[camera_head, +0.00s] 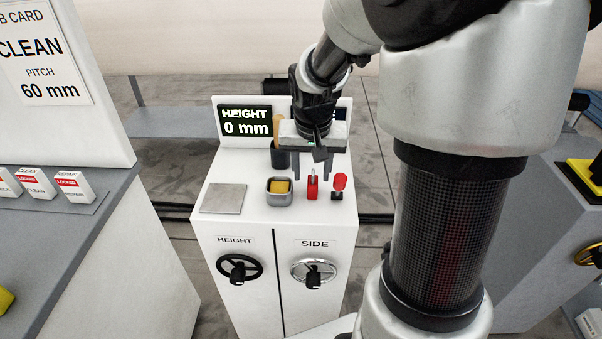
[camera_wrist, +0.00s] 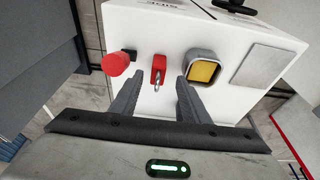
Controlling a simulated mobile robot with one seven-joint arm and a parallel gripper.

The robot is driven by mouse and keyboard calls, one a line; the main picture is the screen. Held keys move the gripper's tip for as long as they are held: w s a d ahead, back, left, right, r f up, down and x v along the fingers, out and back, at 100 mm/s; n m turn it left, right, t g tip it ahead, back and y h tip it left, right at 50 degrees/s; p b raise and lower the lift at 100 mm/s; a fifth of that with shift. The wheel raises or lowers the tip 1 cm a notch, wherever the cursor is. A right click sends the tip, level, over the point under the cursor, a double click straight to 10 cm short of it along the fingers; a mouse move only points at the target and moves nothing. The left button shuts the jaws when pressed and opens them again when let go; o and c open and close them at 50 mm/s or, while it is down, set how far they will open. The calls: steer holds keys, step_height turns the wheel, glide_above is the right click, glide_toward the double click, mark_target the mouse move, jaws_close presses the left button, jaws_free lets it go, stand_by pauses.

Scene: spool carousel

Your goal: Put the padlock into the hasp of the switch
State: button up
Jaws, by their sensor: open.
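A small red padlock (camera_head: 312,191) with a grey shackle is on the white cabinet's top, near its front. It also shows in the wrist view (camera_wrist: 158,67), its shackle towards my gripper. A red round-headed knob on a black base, seemingly the switch (camera_head: 339,183), stands just right of it. In the wrist view this knob (camera_wrist: 116,63) is left of the padlock. I cannot make out a hasp. My gripper (camera_head: 313,174) points down over the cabinet, open and empty. In the wrist view its fingertips (camera_wrist: 159,80) lie either side of the padlock; contact cannot be told.
A metal cup with a yellow block (camera_head: 279,191) stands left of the padlock, close to one finger. A grey plate (camera_head: 223,198) lies farther left. A display reading 0 mm (camera_head: 246,122) stands behind. Two handwheels (camera_head: 239,269) are on the cabinet's front.

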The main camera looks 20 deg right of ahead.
mark_target(313, 180)
steer(key=x, duration=0.4)
steer(key=shift+w+d+f, duration=0.1)
steer(key=shift+d+f, duration=0.05)
steer(key=shift+d, duration=0.05)
jaws_close()
